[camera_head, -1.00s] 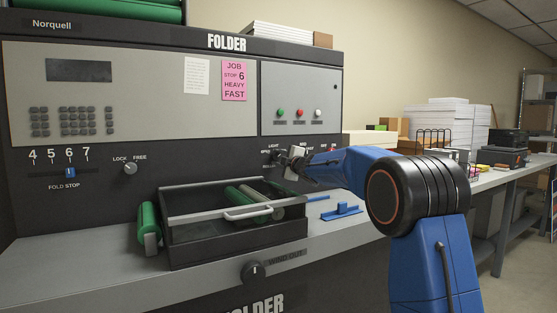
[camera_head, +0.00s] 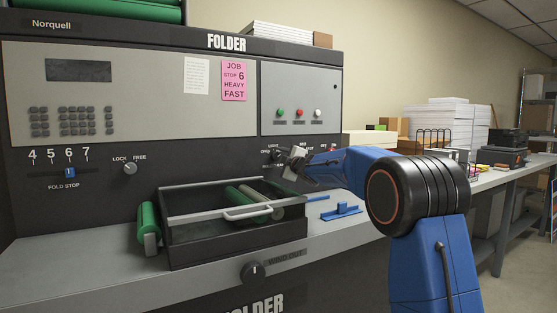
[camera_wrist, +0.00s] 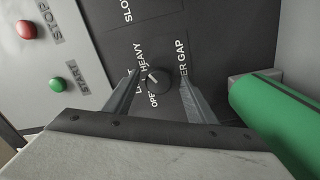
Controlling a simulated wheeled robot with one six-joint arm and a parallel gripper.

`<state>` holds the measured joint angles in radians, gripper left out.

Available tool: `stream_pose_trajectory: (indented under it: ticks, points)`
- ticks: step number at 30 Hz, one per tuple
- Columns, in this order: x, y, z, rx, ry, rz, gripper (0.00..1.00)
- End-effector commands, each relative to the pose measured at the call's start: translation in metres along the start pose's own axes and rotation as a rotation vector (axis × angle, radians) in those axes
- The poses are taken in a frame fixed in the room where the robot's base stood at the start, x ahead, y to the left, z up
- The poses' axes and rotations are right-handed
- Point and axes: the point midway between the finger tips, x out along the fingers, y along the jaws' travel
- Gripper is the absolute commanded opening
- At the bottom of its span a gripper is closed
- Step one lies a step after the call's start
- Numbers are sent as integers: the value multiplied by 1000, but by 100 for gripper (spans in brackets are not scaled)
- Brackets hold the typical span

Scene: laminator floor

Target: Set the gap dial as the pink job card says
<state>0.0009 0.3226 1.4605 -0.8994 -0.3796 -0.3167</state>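The pink job card (camera_head: 234,81) on the folder's front reads JOB, STOP 6, HEAVY, FAST. The gap dial (camera_wrist: 159,80) is a small dark round knob on the dark panel, beside lettering ending in "ER GAP". LIGHT, HEAVY and OPEN stand around it, LIGHT partly covered by a finger. Its white mark points up-left in the wrist view, toward the HEAVY lettering. My gripper (camera_wrist: 159,76) is open, one finger on each side of the dial, with visible gaps to it. In the head view my gripper (camera_head: 287,159) is in front of the panel and partly hides the dial.
The fold stop slider (camera_head: 69,172) is at 6. The lock knob (camera_head: 130,168) is to its right. Below stands an open black tray (camera_head: 210,240) with rollers and a bar handle. A green roller (camera_wrist: 275,115) shows close to the right in the wrist view.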

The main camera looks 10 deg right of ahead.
Motion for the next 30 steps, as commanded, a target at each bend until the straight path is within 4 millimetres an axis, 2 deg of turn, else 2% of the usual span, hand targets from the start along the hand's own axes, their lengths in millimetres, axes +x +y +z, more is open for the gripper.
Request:
stream_pose_trajectory:
  ticks: [7,11,17,30]
  points:
    - [-1,1,-1,-1,2,1,51]
    - [-8,2,-1,-1,1,2,51]
    - [-36,2,-2,-1,1,2,51]
    - [-116,2,-1,-1,0,2,51]
